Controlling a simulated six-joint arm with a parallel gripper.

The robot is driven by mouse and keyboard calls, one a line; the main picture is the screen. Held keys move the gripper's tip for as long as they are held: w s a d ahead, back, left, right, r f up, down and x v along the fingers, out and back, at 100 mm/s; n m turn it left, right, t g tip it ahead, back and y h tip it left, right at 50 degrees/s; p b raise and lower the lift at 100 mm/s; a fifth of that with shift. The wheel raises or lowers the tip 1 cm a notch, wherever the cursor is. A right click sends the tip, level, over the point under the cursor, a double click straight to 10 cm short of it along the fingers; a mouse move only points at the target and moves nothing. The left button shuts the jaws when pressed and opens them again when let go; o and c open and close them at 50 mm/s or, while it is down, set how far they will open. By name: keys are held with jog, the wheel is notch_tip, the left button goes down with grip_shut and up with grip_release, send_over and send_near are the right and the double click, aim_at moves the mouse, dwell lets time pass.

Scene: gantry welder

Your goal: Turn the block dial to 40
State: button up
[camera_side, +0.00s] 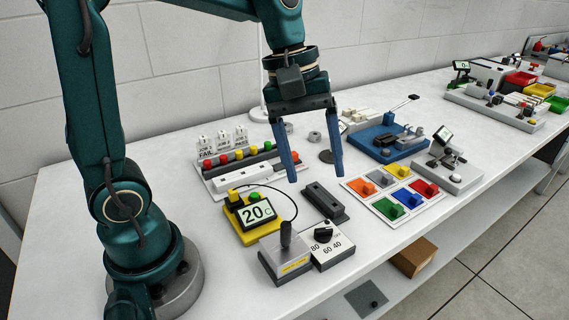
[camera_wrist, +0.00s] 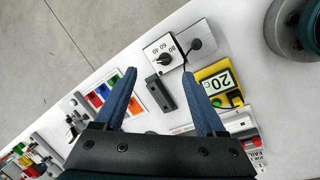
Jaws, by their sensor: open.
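The block dial is a black knob (camera_side: 322,232) on a white-faced box (camera_side: 333,253) marked 80, 60 and 40. It also shows in the wrist view as a dark knob (camera_wrist: 164,58) on the white face. I cannot tell for sure which mark its pointer meets. My gripper (camera_side: 316,175) is open, its two blue fingers pointing down and empty. It hangs above the bench, behind the dial and apart from it. In the wrist view the dial lies ahead of the fingertips (camera_wrist: 158,73). A yellow unit (camera_side: 257,218) has a display reading 20 C.
A grey box with an upright black handle (camera_side: 286,240) stands just left of the dial, cabled to the yellow unit. A dark block (camera_side: 326,203) lies behind the dial. A panel of coloured blocks (camera_side: 396,190) is to the right. The bench's front edge is close.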

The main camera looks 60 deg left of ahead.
aim_at(324, 229)
jog(key=w+f+n+g, duration=0.1)
jog(key=f, duration=0.2)
jog(key=w+a+f+n+g+h, duration=0.1)
jog(key=f, duration=0.2)
jog(key=w+f+n+g, duration=0.1)
jog(key=w+f, duration=0.1)
jog(key=shift+a+f, duration=0.2)
jog(key=shift+f, duration=0.2)
jog(key=shift+s+d+f+h, duration=0.15)
jog(key=shift+f+h, duration=0.15)
jog(key=shift+f, duration=0.4)
jog(key=shift+x, duration=1.95)
grip_shut()
